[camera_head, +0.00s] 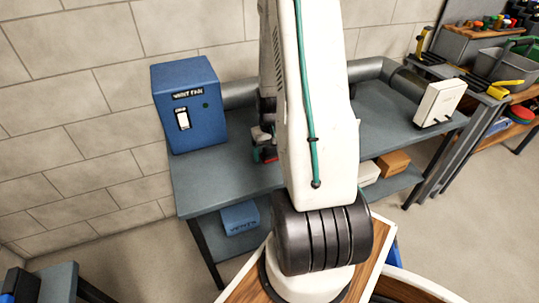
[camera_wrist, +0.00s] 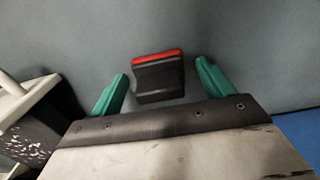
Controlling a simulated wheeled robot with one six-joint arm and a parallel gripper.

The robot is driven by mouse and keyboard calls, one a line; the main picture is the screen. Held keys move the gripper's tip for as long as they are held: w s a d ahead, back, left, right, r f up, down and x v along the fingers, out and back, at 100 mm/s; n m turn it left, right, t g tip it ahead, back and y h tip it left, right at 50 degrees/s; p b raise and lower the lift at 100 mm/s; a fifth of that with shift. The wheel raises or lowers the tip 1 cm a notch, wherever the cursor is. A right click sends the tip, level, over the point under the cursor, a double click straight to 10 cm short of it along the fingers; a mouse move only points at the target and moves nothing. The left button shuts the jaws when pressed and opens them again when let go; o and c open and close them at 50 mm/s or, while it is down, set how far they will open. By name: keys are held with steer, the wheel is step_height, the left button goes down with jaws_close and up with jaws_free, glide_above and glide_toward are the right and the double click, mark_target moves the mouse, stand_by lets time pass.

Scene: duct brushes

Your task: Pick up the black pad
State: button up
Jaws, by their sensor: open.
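The black pad (camera_wrist: 158,80) lies on the grey table top, with a red strip along its far edge in the wrist view. My gripper (camera_wrist: 162,82) is open, its two green fingers on either side of the pad with gaps between. The pad sits between the fingers, and I cannot tell how far above the table the fingertips are. In the head view my arm hides most of that spot. A small part of my gripper (camera_head: 265,153) shows at the arm's left edge, above the table.
A blue vent fan box (camera_head: 188,105) stands at the table's left, with a grey duct (camera_head: 239,94) running right behind my arm. A white box (camera_head: 440,102) stands at the table's right. A white part with a dark speckled piece (camera_wrist: 30,130) is left of my gripper.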

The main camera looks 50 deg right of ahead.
steer(key=shift+c, duration=0.3)
steer(key=c, duration=1.1)
